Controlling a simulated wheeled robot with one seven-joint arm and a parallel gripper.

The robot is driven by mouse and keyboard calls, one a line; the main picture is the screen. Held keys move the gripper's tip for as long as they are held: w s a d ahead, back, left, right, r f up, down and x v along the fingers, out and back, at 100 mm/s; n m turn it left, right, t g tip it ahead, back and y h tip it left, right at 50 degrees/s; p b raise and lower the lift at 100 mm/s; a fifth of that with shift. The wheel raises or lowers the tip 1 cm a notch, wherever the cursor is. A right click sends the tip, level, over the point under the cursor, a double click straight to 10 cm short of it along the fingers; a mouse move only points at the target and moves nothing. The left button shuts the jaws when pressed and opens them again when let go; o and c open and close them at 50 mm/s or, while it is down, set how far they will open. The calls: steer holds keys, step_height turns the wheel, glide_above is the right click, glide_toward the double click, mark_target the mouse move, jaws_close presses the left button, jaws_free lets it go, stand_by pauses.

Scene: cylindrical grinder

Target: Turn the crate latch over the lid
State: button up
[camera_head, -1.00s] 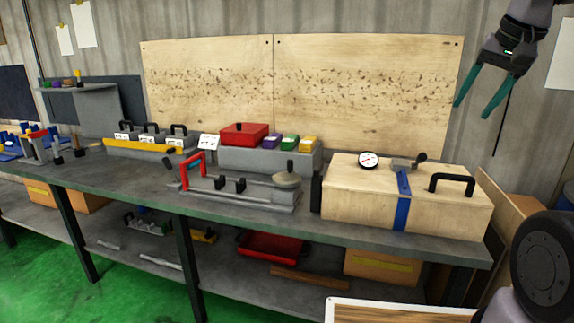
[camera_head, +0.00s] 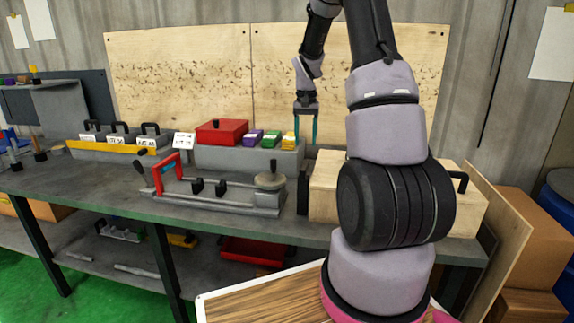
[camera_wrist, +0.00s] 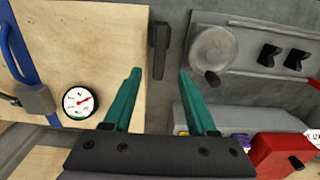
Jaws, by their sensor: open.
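The wooden crate (camera_head: 323,190) stands on the bench, mostly hidden behind my arm. Its pale lid (camera_wrist: 90,45) fills the left of the wrist view. A dark upright bar, apparently the latch (camera_wrist: 159,55), stands beside the lid's edge, not across it; it also shows at the crate's left side in the head view (camera_head: 303,193). My gripper (camera_head: 306,128) is open and empty, pointing down above the crate's left end. In the wrist view its green fingertips (camera_wrist: 160,74) lie on either side of the bar's line, apparently short of it.
A dial gauge (camera_wrist: 78,102) and a blue strap with a grey clamp (camera_wrist: 36,98) are on the lid. The grey grinder fixture (camera_head: 225,195) is close beside the latch. A red box (camera_head: 221,132) and small coloured boxes (camera_head: 271,139) stand behind.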

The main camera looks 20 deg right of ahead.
mark_target(305, 165)
step_height(305, 165, down, 10)
steer(key=shift+f, duration=0.1)
steer(key=shift+s, duration=0.1)
steer(key=shift+c, duration=0.3)
jaws_close()
stand_by(1.3)
